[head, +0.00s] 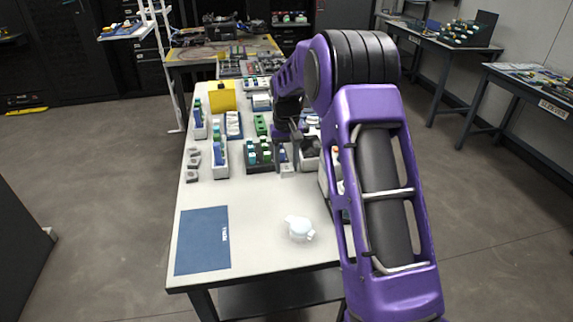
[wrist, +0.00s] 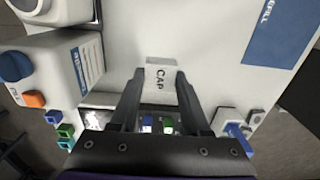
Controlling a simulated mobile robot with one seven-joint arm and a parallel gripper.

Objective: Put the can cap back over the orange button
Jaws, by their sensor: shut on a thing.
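A small pale block marked "CAP" (wrist: 160,76) is between the fingertips of my gripper (wrist: 158,88) in the wrist view. My gripper is shut on this cap. In the head view the cap (head: 287,170) shows small below my gripper (head: 288,152), over the middle of the table; I cannot tell its exact height. The orange button (wrist: 34,99) is on the front of a pale device (wrist: 62,62) to the left in the wrist view, apart from the cap and uncovered. A blue knob (wrist: 15,66) is beside the button. My arm hides much of this area in the head view.
A blue mat (head: 202,240) lies at the table's front left. A white rounded object (head: 300,228) stands at the front right. Bins with blue and green parts (head: 221,158) and a yellow box (head: 222,97) stand farther back. The white table (head: 255,210) is clear between mat and bins.

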